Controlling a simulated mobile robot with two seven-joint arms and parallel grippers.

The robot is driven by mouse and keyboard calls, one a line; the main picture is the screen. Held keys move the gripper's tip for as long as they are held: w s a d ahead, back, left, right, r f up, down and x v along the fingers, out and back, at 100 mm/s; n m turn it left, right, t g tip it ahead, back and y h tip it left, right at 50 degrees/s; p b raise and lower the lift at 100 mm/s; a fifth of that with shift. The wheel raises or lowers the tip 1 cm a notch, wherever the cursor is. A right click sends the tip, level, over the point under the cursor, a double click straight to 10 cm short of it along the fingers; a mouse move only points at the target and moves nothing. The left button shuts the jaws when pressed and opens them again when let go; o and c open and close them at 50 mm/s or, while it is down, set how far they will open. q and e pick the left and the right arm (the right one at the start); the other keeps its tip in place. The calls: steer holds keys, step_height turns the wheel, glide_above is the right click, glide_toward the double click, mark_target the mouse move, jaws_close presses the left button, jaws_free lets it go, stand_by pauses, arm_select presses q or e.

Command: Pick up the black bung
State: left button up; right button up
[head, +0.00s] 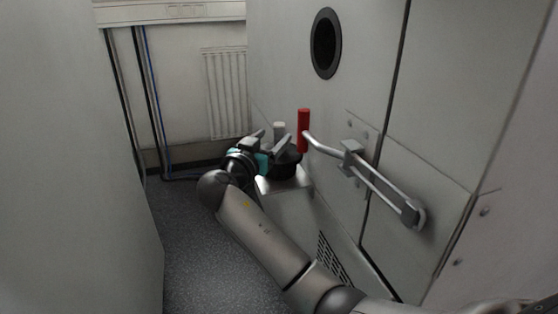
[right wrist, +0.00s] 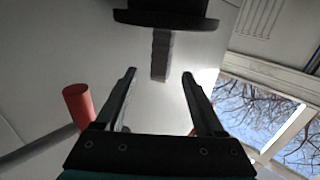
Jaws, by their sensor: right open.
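The black bung (head: 287,164) sits on a small metal ledge against the cabinet wall, with a pale grey upright grip (head: 279,128) on it. In the right wrist view the bung (right wrist: 165,17) is at the top, with its ribbed grip (right wrist: 160,55) pointing toward my fingers. My right gripper (head: 274,139) is open and empty beside the bung. In the right wrist view its fingertips (right wrist: 159,74) lie either side of the grip's end in the picture; I cannot tell whether the grip is between them in depth. My left gripper is out of view.
A lever with a red handle (head: 303,130) stands close to the right of the bung; the handle also shows in the right wrist view (right wrist: 78,103). A round dark port (head: 326,43) is in the cabinet wall above. The grey floor (head: 190,240) to the left is clear.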

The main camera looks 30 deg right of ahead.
mark_target(277, 134)
steer(key=x, duration=0.3)
steer(key=shift+w+d+f+b, duration=0.15)
steer(key=shift+d+b, duration=0.05)
steer(key=shift+b, duration=0.15)
steer(key=shift+x, duration=0.8)
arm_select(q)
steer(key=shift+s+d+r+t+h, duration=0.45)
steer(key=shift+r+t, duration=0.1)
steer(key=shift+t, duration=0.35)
arm_select(e)
steer(key=shift+c, duration=0.4)
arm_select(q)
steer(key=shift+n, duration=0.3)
arm_select(e)
jaws_close()
